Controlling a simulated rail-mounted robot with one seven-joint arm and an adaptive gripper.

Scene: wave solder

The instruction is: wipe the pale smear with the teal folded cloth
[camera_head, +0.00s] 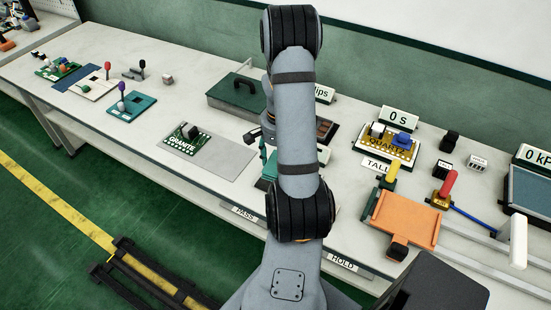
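My arm rises through the middle of the picture and hides much of the bench behind it. A dark part of my gripper (254,135) shows just left of the arm, above the bench. Its fingertips are mostly hidden, so I cannot tell whether it is open or shut. Teal material (264,170) shows below it, partly behind the arm; it may be the folded cloth, but I cannot tell whether the gripper touches it. I cannot make out the pale smear.
A green board marked GRANITE (188,138) lies on a grey mat (226,157) to the left. A dark green lidded box (236,95) stands behind. Right of the arm are the QUARTZ board (388,143), an orange tray (406,218) and a red-handled lever (447,186). Bare bench lies left of the box.

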